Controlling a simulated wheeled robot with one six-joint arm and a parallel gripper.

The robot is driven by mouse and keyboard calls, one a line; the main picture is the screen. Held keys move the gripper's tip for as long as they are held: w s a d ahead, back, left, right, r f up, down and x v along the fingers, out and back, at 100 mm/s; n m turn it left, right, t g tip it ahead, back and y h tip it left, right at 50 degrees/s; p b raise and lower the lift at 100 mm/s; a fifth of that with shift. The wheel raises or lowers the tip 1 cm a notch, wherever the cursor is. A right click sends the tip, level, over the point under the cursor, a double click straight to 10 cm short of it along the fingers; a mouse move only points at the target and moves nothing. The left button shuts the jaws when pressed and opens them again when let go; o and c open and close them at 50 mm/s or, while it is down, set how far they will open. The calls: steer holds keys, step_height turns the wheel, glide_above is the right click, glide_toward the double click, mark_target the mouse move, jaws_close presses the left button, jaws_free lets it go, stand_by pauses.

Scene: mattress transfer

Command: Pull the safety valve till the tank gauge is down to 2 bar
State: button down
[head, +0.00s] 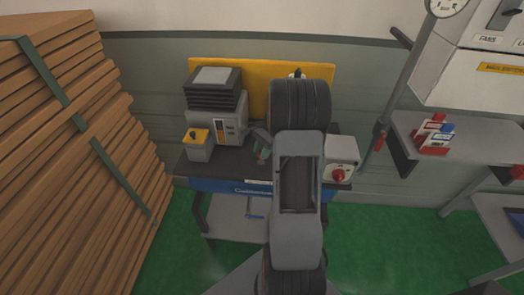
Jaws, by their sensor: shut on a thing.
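The compressor stands against the wall, with a blue tank (222,186) along its front under a dark top. My own arm rises through the middle of the head view and covers the right half of the compressor. My gripper is hidden behind the arm, so its jaws and what they hold do not show. A small grey part with red and green bits (263,153) peeks out left of the arm; I cannot tell what it is. The safety valve and the tank gauge cannot be made out. A round gauge (446,6) on a pipe is cut off at the top right, its reading unclear.
A grey box with a red knob (338,175) sits right of my arm. Stacked brown boards (75,160) fill the left. A grey shelf (475,150) with a red and white item stands at right.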

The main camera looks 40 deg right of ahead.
steer(key=c, duration=0.9)
jaws_free()
steer(key=shift+o, duration=0.2)
steer(key=v, duration=1.3)
steer(key=shift+d+r, duration=0.2)
steer(key=shift+r, duration=0.1)
steer(key=shift+w, duration=0.1)
